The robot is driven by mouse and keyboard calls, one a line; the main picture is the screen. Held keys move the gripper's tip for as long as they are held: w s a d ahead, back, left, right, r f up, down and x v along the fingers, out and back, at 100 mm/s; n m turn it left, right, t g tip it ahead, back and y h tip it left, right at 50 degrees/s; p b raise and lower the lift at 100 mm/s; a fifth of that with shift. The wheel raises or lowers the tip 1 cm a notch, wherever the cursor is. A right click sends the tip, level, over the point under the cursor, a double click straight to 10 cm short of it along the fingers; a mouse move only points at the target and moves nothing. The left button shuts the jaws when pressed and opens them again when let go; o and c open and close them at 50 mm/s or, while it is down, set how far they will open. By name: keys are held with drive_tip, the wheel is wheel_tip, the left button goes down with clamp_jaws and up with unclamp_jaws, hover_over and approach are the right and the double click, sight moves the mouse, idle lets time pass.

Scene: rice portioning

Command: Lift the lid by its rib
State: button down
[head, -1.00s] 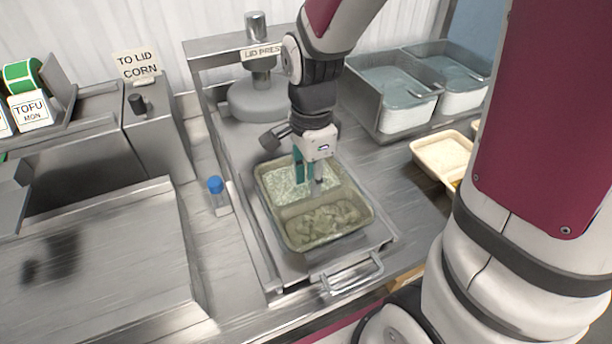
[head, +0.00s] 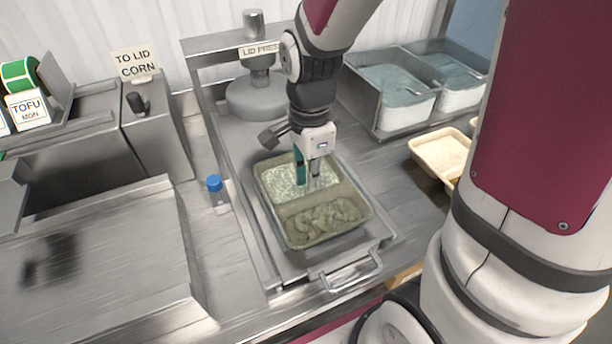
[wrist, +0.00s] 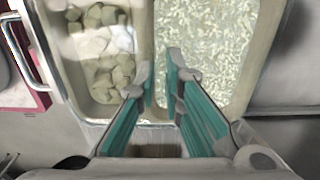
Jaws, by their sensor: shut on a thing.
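A two-compartment tray (head: 292,240) sits on the steel press bed, with pale grains in the far compartment and greenish-brown chunks in the near one. A clear lid (head: 283,206) seems to lie over it; its edges are hard to tell from the tray's rim. My gripper (head: 308,184) points down at the middle of the tray, near the divider. In the wrist view its two teal fingers (wrist: 160,82) stand close together over the divider, shut on the lid's rib. The rib itself is mostly hidden between the fingertips. I cannot see a gap between lid and tray.
The lid press (head: 258,95) stands behind the tray. A blue-capped bottle (head: 216,192) is to the left. A handle (head: 352,274) is at the bed's front. Steel bins (head: 385,118) and a cream tray (head: 437,160) are on the right. A sign (head: 137,64) reads "TO LID CORN".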

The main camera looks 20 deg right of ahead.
drive_tip(key=shift+r, duration=0.15)
drive_tip(key=shift+r+p, duration=1.6)
drive_tip(key=shift+r, duration=0.5)
